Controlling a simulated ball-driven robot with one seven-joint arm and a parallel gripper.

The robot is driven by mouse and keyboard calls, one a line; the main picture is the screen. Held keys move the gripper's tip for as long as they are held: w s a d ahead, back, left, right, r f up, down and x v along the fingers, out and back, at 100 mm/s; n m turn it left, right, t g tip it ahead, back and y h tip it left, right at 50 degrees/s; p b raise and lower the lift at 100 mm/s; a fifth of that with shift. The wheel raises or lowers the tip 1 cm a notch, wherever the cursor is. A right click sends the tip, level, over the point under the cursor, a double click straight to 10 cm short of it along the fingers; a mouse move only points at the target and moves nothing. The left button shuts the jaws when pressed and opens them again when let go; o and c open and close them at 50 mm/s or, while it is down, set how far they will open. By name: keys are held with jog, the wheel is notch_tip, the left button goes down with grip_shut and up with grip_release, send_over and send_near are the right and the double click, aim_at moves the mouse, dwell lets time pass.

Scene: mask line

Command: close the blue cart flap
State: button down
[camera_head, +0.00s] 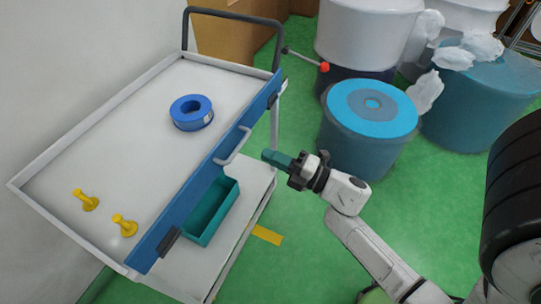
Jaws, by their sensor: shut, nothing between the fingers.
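The cart (20,185) stands at the left with a pale top tray.
A blue ring roll (191,112) and two yellow pegs (85,200) (124,225) are on the tray. A teal bin (213,212) sits on the lower shelf. A red-tipped rod (323,66) sticks out near the cart's far end. A blue-lidded drum (365,140) stands behind my gripper.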

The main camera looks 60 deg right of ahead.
jog(key=s+f+b, duration=0.1)
jog(key=s, duration=0.7)
jog(key=shift+s+d+f, duration=0.2)
jog(key=shift+s+f, duration=0.15)
jog(key=shift+f, duration=0.05)
jog(key=w+d+m+g+h+p, duration=0.2)
jog(key=w+d+m+g+h, duration=0.25)
jog(key=m+h, duration=0.4)
notch_tip(320, 180, down, 4)
jog(key=w+a+f+m+g+y, duration=0.1)
jog(key=m+g, duration=0.4)
jog(key=m, duration=0.2)
jog(key=s+a+f+m+g+y+p, duration=0.1)
jog(key=s+a+g+y, duration=0.2)
jog(key=a, duration=0.5)
jog(key=s+a+f+m+g+y+p, duration=0.1)
jog(key=s+a+m+g+y+p, duration=0.1)
jog(key=s+a+g, duration=0.3)
jog(key=a+g+y, duration=0.1)
jog(key=a, duration=0.2)
jog(key=shift+a, duration=0.3)
